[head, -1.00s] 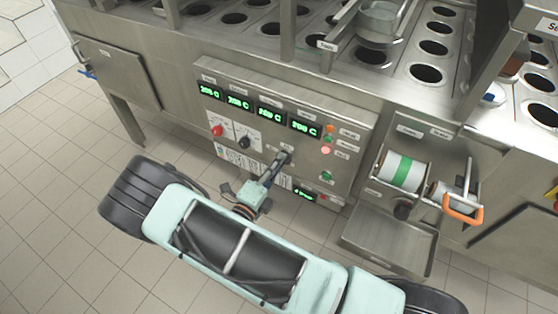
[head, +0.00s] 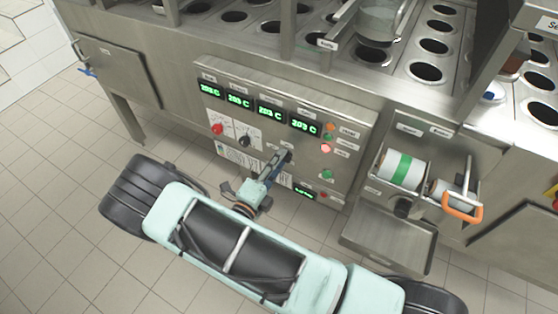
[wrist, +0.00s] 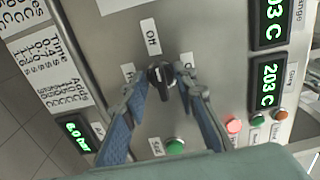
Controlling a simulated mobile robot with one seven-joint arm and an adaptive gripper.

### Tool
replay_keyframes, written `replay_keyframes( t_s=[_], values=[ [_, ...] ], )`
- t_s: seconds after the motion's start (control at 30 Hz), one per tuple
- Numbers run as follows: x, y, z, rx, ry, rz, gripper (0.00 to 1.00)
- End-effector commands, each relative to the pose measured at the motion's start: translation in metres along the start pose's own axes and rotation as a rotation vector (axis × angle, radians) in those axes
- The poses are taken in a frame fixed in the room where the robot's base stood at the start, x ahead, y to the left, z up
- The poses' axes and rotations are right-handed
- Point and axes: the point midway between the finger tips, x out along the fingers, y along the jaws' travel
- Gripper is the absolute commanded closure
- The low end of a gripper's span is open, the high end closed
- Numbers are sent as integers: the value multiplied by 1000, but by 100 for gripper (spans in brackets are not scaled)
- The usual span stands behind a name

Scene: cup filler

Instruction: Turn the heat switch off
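The heat switch, a black rotary knob (wrist: 160,76), sits on the steel control panel under a label reading "Off" in the wrist view. A label stands at each side of it, partly covered by my fingers. My gripper (wrist: 160,84) straddles the knob, with one blue-grey finger at its left and one at its right. The fingertips are very close to the knob's sides; I cannot tell if they press on it. In the head view my gripper (head: 287,155) reaches the panel's lower middle and hides the switch. I cannot read the knob's pointing direction surely.
Green temperature displays (head: 271,110) line the panel's top. A red knob (head: 217,129) and a black knob (head: 244,141) are at its left. Lit round buttons (head: 326,148) are at its right. A steel tray (head: 388,238) and an orange handle (head: 462,212) stick out farther right.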

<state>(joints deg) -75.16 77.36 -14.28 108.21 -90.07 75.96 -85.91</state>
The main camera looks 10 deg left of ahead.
Motion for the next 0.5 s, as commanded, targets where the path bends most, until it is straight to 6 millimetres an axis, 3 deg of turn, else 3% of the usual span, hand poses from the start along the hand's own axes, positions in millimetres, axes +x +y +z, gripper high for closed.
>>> replay_keyframes(
  t_s=[0.23, 0.5],
  values=[
    [-12, 0, 1, 2, -2, 0, 74],
    [-67, 0, 1, 1, -4, 1, 74]
  ],
)
